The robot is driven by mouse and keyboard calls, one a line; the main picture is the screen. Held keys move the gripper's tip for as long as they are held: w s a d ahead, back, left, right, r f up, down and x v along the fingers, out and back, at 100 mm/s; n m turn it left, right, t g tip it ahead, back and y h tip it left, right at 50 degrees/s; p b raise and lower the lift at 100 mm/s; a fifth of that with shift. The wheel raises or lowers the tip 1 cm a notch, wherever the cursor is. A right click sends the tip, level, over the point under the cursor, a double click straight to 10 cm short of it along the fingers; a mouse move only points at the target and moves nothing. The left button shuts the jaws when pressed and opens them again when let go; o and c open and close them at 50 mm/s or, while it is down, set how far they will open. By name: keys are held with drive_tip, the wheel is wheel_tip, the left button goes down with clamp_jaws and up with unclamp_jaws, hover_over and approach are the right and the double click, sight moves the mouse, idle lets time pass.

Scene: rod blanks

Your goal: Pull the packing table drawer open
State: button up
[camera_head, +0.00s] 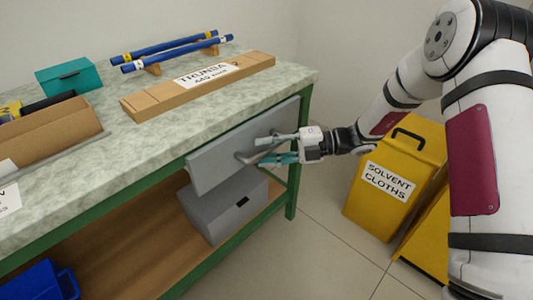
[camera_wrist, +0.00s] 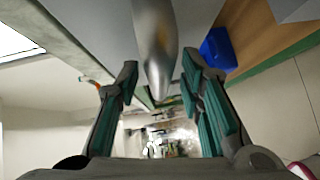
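The packing table (camera_head: 75,178) has a pale stone-look top and a green frame. Its drawer has a grey front (camera_head: 215,160) under the right part of the top and looks closed. A silver bar handle (camera_head: 246,159) is on the front, partly hidden by my gripper. My gripper (camera_head: 262,147) is at the drawer front, reaching in from the right. In the wrist view, the handle (camera_wrist: 155,45) lies between the two teal-padded fingers of my gripper (camera_wrist: 160,75). The fingers are apart, with a narrow gap seeming to show on each side of the handle.
A grey box (camera_head: 215,212) sits on the lower shelf beneath the drawer, and a blue bin (camera_head: 38,283) further left. Yellow solvent cloths bins (camera_head: 400,165) stand on the floor at right. Blue rods (camera_head: 175,50) lie on the tabletop. Floor in front is clear.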

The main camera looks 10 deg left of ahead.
drive_tip(key=shift+a, duration=0.2)
drive_tip(key=shift+c, duration=0.4)
clamp_jaws()
drive_tip(key=shift+s+d+r+p, duration=0.1)
drive_tip(key=shift+s+d+p, duration=0.2)
drive_tip(key=shift+d+p, duration=0.15)
drive_tip(key=s+d+p, duration=1.1)
drive_tip(key=s+d, duration=0.4)
drive_tip(key=d, duration=0.4)
drive_tip(key=shift+d+p, duration=0.2)
drive_tip(key=shift+p, duration=0.1)
drive_tip(key=shift+s, duration=0.1)
